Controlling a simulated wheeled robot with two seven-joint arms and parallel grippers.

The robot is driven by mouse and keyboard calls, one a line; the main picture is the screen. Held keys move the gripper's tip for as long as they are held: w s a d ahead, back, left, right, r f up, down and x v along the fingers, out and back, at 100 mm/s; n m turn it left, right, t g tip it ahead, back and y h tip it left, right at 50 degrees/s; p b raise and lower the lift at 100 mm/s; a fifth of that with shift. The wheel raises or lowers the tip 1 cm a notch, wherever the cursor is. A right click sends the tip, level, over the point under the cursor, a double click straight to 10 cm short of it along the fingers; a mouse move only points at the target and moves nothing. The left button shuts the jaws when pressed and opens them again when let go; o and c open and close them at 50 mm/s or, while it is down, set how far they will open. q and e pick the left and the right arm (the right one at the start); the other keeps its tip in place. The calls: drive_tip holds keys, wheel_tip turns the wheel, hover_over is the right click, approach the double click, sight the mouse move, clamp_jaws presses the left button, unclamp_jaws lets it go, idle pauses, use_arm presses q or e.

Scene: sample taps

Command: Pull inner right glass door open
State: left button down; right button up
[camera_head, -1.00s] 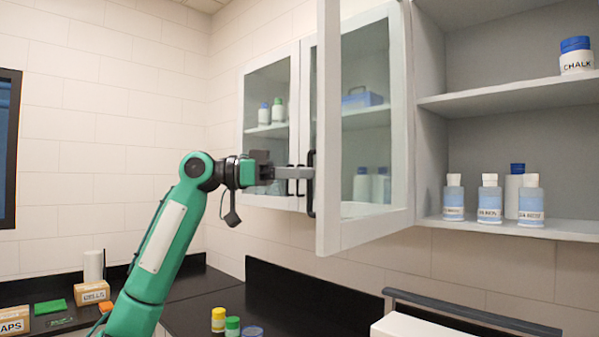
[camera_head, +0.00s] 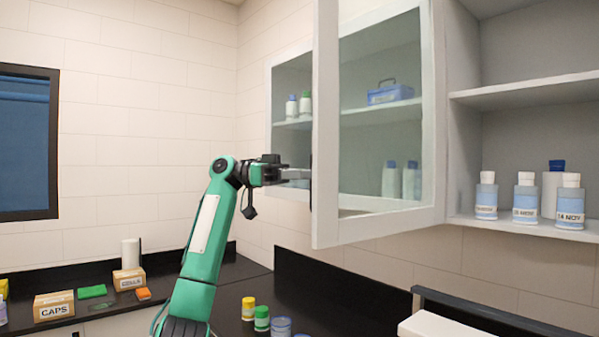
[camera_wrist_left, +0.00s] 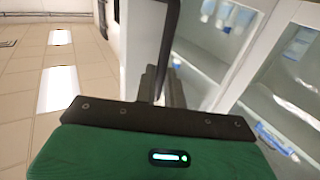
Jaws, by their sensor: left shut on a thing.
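The glass door (camera_head: 324,130), with a pale frame, stands ajar, swung out from the wall cabinet and hinged on its right side. My left gripper (camera_head: 300,176) reaches its free left edge from the left. It is shut on the door's dark bar handle, mostly hidden in the head view. In the left wrist view the dark handle (camera_wrist_left: 168,40) runs up from between the grey fingers (camera_wrist_left: 160,88). My right gripper is in neither view.
Another glass-fronted cabinet section (camera_head: 292,95) lies left of the door. Open shelves (camera_head: 525,92) with labelled bottles (camera_head: 525,198) stand to the right. Small capped jars (camera_head: 248,308) and boxes (camera_head: 54,307) stand on the black counter below. The air left of my arm is clear.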

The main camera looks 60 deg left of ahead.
use_arm(q)
drive_tip(key=shift+w+d+f, duration=0.1)
drive_tip(key=shift+w+f, duration=0.2)
drive_tip(key=shift+w, duration=0.1)
drive_tip(key=c, duration=1.8)
unclamp_jaws()
drive_tip(key=o, duration=0.3)
drive_tip(key=shift+w+f, duration=0.15)
drive_tip(key=shift+w, duration=0.4)
drive_tip(key=v, duration=1.4)
drive_tip(key=shift+r, duration=0.25)
